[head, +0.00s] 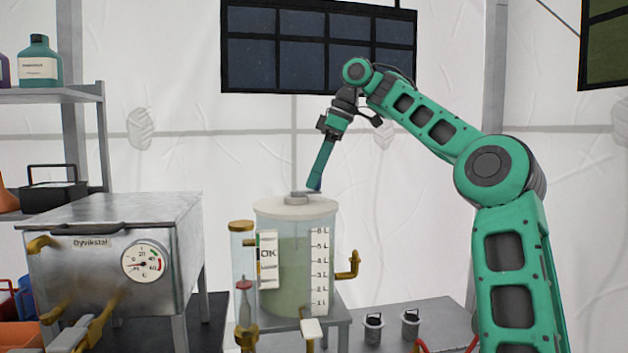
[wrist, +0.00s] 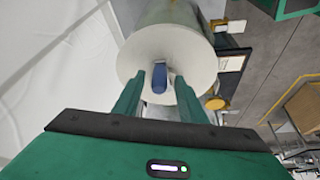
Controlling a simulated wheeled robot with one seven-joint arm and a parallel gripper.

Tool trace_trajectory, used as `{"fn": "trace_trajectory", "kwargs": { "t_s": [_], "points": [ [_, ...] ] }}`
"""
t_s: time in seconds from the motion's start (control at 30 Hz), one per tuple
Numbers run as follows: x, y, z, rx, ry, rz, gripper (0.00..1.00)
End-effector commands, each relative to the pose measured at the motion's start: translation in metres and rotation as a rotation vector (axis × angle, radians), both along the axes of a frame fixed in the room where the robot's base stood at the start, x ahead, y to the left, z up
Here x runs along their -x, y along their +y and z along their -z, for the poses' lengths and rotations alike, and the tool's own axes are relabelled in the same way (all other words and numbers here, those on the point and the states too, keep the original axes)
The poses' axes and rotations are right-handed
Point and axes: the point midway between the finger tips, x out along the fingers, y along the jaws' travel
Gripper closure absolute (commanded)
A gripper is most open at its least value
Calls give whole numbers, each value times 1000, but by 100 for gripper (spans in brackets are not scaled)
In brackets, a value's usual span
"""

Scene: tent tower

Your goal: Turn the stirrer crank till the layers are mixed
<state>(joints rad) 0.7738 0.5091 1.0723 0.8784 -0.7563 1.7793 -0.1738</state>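The clear mixing tank (head: 298,275) stands on a grey stand, with pale green contents and a litre scale on its front. I see no sharp layer boundary in it. Its round pale lid (head: 270,207) carries a central hub and the stirrer crank. The crank's blue handle (wrist: 160,80) shows in the wrist view over the lid (wrist: 195,65). My gripper (head: 315,187) points down at the lid's right side. In the wrist view my gripper (wrist: 162,78) has its fingers apart, one on each side of the handle, with slim gaps showing. The crank arm is largely hidden.
A metal box with a dial gauge (head: 144,261) stands left of the tank. A brass tap (head: 349,267) juts from the tank's right side. A narrow clear cylinder (head: 242,260) stands at its left. Small pots (head: 410,323) sit on the low grey bench at right.

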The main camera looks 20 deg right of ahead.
Motion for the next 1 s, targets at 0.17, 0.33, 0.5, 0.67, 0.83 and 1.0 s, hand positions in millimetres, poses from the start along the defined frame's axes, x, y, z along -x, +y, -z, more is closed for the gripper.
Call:
{"fn": "trace_trajectory", "kwargs": {
  "t_s": [0.17, 0.33, 0.5, 0.67, 0.83, 1.0],
  "points": [
    [0, 0, 1, 1, 3, 0, 63],
    [0, -1, -1, 1, 3, 0, 63],
    [2, -7, -19, 0, 0, 0, 63],
    [5, -14, -39, 0, 1, 0, 63],
    [7, -20, -55, 4, 5, 2, 63],
    [9, -23, -64, 4, 4, 1, 63]
  ]
}}
